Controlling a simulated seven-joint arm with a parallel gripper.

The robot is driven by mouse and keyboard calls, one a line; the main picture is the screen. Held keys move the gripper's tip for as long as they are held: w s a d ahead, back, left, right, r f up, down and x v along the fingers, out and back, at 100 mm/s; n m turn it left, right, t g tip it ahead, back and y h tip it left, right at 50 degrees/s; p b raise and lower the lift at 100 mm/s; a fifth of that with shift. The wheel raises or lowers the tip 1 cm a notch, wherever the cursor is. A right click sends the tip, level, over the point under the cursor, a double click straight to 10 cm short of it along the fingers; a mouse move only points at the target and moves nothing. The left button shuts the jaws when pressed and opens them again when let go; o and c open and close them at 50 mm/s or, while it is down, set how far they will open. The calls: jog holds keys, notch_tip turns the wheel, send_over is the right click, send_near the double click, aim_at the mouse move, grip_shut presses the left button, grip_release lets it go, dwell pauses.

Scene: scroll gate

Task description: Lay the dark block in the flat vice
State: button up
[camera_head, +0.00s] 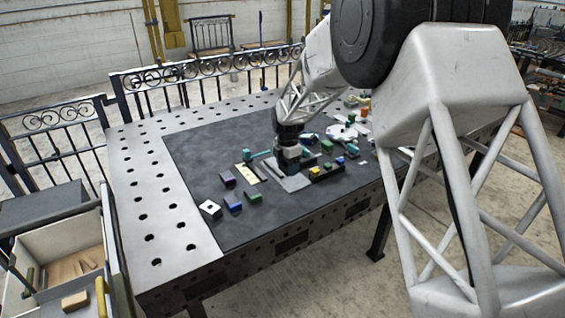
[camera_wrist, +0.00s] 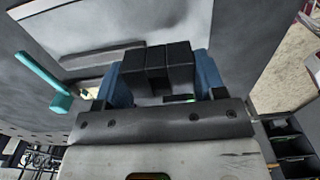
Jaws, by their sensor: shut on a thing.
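My gripper (camera_head: 289,165) points down over the mat, in the middle of the loose objects. In the wrist view my gripper (camera_wrist: 157,66) has blue fingers with dark tips, shut on a narrow dark block (camera_wrist: 157,60). The block is hard to tell from the dark tips, and it is hidden in the head view. A flat light-grey piece (camera_head: 296,184), which looks like the flat vice, lies under and just in front of my gripper. A broad grey surface (camera_wrist: 135,22) beyond the fingertips in the wrist view may be the same piece. I cannot tell whether the block touches it.
A cream plate (camera_head: 246,174) and purple block (camera_head: 227,179) lie left. A dark holder with coloured blocks (camera_head: 326,170) stands right. A teal hammer-like piece (camera_wrist: 45,80) lies left in the wrist view. White (camera_head: 210,209), blue (camera_head: 233,202) and green (camera_head: 254,197) blocks lie nearer. The mat's left is clear.

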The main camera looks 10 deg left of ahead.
jog(key=shift+w+a+f, duration=0.1)
jog(key=shift+w+a, duration=0.45)
jog(key=shift+w, duration=0.75)
jog(key=shift+w+a+f, duration=0.15)
jog(key=shift+w+a, duration=0.45)
jog(key=shift+w, duration=0.65)
jog(key=shift+w+a+f, duration=0.1)
jog(key=shift+w+a, duration=0.45)
jog(key=shift+w, duration=0.75)
jog(key=shift+f, duration=1.75)
jog(key=shift+f, duration=0.15)
jog(key=o, duration=1.2)
jog(key=shift+o, duration=0.2)
notch_tip(320, 180, up, 12)
